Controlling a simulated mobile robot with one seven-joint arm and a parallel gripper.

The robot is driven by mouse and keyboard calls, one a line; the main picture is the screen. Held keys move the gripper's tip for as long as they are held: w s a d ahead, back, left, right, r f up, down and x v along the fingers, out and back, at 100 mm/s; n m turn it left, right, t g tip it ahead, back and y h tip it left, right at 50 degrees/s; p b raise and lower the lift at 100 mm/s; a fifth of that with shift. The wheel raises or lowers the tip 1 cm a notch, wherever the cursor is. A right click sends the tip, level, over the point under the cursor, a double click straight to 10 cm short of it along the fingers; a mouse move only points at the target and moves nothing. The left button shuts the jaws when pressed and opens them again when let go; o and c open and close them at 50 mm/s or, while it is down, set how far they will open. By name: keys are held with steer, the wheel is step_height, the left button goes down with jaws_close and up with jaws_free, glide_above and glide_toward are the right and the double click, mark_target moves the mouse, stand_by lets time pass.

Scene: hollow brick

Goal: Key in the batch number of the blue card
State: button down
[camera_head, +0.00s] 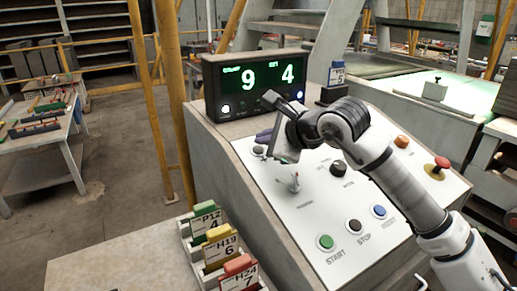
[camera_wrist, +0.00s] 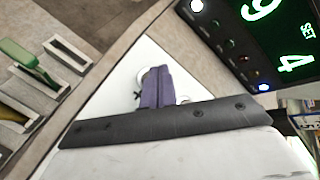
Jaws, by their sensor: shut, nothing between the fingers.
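The blue card (camera_head: 337,74) stands in a dark holder on top of the console, right of the display; its print is too small to read. The display (camera_head: 255,84) shows a green 9 at left and a green 4 at right, the 4 labelled SET in the wrist view (camera_wrist: 262,38). My gripper (camera_head: 264,137) is over the upper left of the white panel (camera_head: 335,205), below the display. Its purple fingers (camera_wrist: 155,88) are shut and empty. They partly cover a round pale-rimmed control on the panel; I cannot tell whether they touch it.
Green P12 4 (camera_head: 205,217), yellow H19 6 (camera_head: 220,245) and red H24 7 (camera_head: 238,272) cards stand in a rack at front left. The panel has a toggle lever (camera_head: 294,184), black knob (camera_head: 338,167), green START button (camera_head: 326,242) and red mushroom button (camera_head: 441,163).

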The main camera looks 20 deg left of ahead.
steer(key=shift+f+b, duration=0.2)
steer(key=shift+b, duration=0.15)
steer(key=shift+a+f+b, duration=0.1)
steer(key=shift+f+b, duration=0.15)
steer(key=shift+b, duration=0.2)
steer(key=shift+w+a+f+b, duration=0.1)
steer(key=shift+f+b, duration=0.25)
steer(key=shift+b, duration=0.2)
stand_by(0.7)
steer(key=shift+r, duration=0.1)
steer(key=shift+d+r, duration=0.2)
steer(key=shift+r, duration=0.5)
steer(key=r, duration=0.1)
steer(key=r+p, duration=0.1)
steer(key=r, duration=0.1)
steer(key=s+d+r+p, duration=0.1)
steer(key=shift+r, duration=0.4)
steer(key=shift+s+d, duration=0.1)
stand_by(0.7)
